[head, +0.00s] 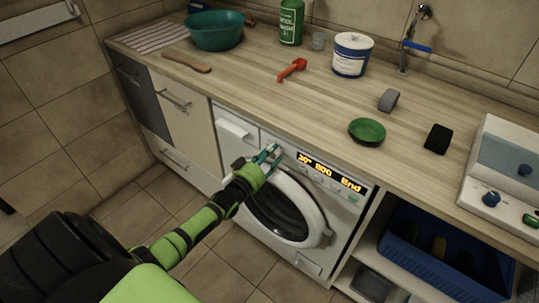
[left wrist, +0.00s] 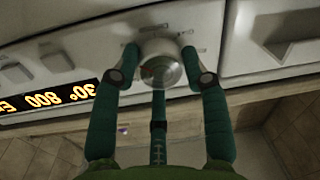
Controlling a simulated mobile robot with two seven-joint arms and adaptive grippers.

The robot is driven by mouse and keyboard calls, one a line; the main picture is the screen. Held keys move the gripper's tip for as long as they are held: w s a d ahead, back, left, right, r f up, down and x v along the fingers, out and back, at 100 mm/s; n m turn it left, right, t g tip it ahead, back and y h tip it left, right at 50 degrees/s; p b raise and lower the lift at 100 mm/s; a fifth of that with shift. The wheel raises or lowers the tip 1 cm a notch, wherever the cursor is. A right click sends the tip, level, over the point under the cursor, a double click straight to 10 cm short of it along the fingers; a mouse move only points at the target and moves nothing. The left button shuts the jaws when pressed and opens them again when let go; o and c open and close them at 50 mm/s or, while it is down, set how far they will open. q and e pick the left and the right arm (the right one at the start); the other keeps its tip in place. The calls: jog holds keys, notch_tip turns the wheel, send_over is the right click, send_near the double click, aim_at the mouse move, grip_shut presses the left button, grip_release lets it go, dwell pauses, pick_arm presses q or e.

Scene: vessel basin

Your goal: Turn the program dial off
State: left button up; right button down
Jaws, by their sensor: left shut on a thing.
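The program dial (left wrist: 160,68) is a round silver-white knob on the washing machine's front panel, upside down in the left wrist view. My left gripper (left wrist: 160,62) has its green fingers on either side of the dial and is shut on it. In the head view my left gripper (head: 268,154) reaches the panel just left of the lit display (head: 330,173), and its fingers largely hide the dial. The display reads "30° 800 End" in orange. My right gripper is not in view.
The white washing machine (head: 326,256) stands under a wooden counter (head: 237,75), whose front edge overhangs just above the panel. The detergent drawer (head: 234,129) is left of the dial. A blue crate (head: 432,262) sits on a shelf at right. Tiled floor lies in front.

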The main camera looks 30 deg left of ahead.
pick_arm(q)
jog(key=shift+a+r+n+g+h+b, duration=0.15)
jog(key=shift+n+h+b, duration=0.3)
jog(key=shift+n+b, duration=3.9)
jog(key=shift+d+f+n+g+h+b, duration=0.15)
jog(key=shift+n+h+b, duration=0.5)
jog(key=shift+n, duration=7.1)
jog(key=shift+w+a+r, duration=0.1)
jog(key=shift+r, duration=0.1)
jog(key=o, duration=1.2)
jog(key=shift+c, duration=0.2)
jog(key=shift+f, duration=0.1)
jog(key=s+a, duration=0.1)
jog(key=s, duration=1.1)
jog(key=shift+a+r, duration=0.25)
jog(key=shift+r, duration=0.05)
